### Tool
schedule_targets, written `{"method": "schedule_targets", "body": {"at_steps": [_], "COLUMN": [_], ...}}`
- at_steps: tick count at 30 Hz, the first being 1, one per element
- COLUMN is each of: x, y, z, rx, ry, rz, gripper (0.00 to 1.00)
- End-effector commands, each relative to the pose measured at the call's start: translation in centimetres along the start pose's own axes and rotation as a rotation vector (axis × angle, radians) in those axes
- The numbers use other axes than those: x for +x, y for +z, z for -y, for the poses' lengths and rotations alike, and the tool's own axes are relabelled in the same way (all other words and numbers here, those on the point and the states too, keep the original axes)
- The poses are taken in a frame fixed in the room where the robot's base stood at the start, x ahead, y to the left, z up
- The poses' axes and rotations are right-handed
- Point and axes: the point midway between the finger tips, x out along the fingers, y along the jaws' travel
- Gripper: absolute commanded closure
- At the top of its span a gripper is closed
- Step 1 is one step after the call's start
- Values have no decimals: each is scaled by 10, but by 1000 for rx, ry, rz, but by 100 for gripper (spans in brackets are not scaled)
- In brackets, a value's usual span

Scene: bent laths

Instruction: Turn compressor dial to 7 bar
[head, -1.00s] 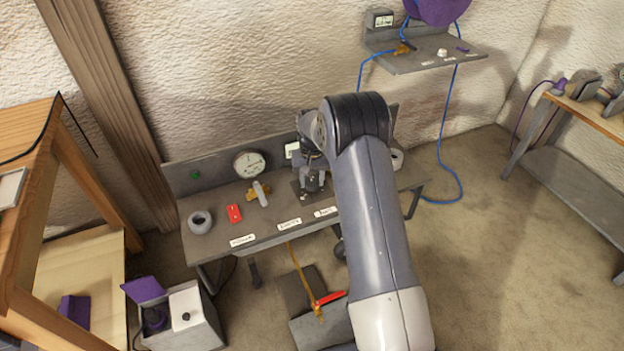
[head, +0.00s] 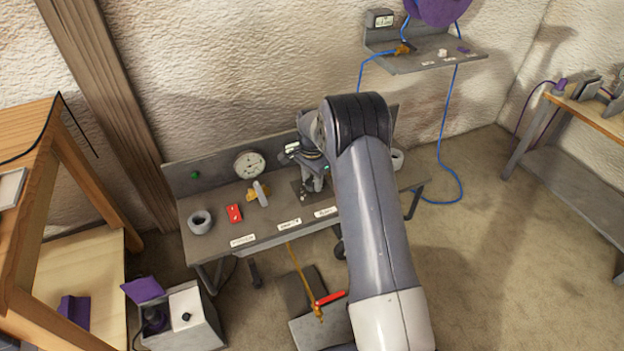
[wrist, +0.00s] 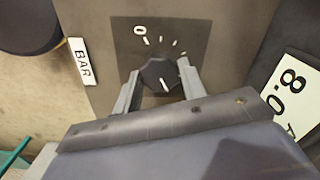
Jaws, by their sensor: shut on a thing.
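The compressor dial (wrist: 158,72) is a dark round knob on a dark square plate in the wrist view. A white mark shows on its lower side, and a printed 0 with short ticks lies above it. My gripper (wrist: 160,82) is shut on the dial, one finger on each side. In the head view my gripper (head: 314,184) is low over the right part of the grey bench, and my arm hides the dial there. A white BAR label (wrist: 83,61) is left of the dial plate. A plate reading 8.0 (wrist: 291,92), partly cut off, is at the right.
A wall shelf (head: 425,60) with a blue hose is behind at the right.

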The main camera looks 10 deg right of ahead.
Motion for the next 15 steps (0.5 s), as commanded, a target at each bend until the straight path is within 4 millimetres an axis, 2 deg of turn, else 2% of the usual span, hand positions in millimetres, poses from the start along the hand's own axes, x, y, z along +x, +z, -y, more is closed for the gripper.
{"method": "schedule_targets", "body": {"at_steps": [6,15], "x": [-1,-1], "y": [-1,-1], "z": [1,1], "rx": [187,372], "ry": [-3,-3], "rz": [-2,-2], "gripper": [84,84]}}
